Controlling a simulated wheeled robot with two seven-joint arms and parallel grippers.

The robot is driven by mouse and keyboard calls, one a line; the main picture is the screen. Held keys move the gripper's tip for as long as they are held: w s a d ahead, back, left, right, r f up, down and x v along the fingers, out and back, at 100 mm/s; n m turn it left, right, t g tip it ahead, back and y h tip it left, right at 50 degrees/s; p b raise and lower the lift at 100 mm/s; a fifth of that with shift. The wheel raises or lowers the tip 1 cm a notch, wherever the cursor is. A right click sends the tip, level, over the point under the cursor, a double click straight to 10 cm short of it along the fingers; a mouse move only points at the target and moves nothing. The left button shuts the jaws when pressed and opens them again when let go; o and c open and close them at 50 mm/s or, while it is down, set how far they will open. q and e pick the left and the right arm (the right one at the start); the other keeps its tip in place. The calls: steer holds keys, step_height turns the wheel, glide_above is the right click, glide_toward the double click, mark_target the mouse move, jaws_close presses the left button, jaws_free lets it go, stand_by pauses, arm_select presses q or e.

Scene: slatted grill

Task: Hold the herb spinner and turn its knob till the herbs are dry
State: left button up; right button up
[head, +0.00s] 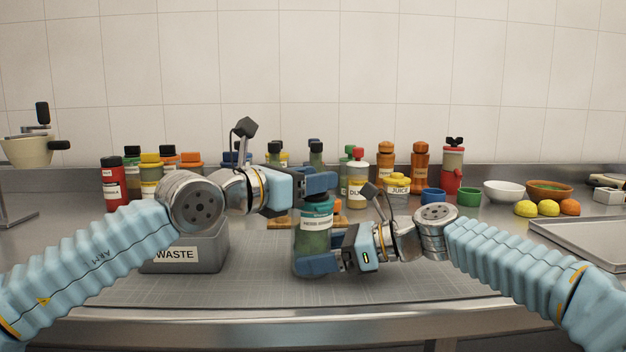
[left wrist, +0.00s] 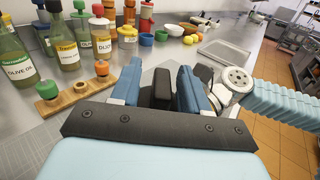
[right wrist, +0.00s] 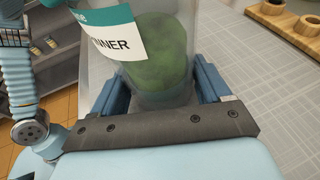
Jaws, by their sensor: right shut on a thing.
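The herb spinner (head: 316,241) stands upright on the mat in front of me, a clear jar with a teal-topped label and green herbs (right wrist: 160,60) inside. My right gripper (head: 320,264) is shut around its lower body, one finger on each side, as the right wrist view (right wrist: 158,95) also shows. My left gripper (head: 318,184) is over the top of the spinner. In the left wrist view the dark knob (left wrist: 162,88) lies between its fingers, with a gap visible on the left side. The fingers hide the knob in the head view.
A grey waste bin (head: 210,252) stands left of the spinner. Bottles and jars line the back, with a wooden holder (left wrist: 62,102) just behind the spinner. Bowls (head: 504,191), lemons (head: 525,208) and a metal tray (head: 585,240) are at right. The mat's front is clear.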

steer(key=shift+f, duration=0.1)
arm_select(q)
steer(key=v, duration=1.2)
stand_by(0.7)
arm_select(e)
steer(key=o, duration=1.1)
steer(key=shift+d, duration=0.15)
